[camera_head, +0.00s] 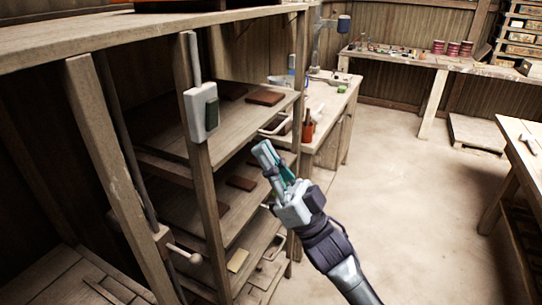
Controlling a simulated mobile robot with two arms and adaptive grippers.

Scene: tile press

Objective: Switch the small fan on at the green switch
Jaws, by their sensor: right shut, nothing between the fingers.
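The green switch (211,113) is a dark green rocker on a white box, fixed to an upright wooden post of the rack at left of centre. A pale conduit runs up from the box. My right gripper (263,151) is shut and empty, to the right of and a little below the switch, apart from it in the picture. Its fingers point up and left. I cannot make out the small fan for sure. My left gripper is not in view.
A wooden rack with sliding shelves (158,139) holding brown tiles stands at left. A white-topped bench (330,100) with a red-brown bottle (307,131) stands behind. Another table (524,150) is at right. The floor (420,200) between is clear.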

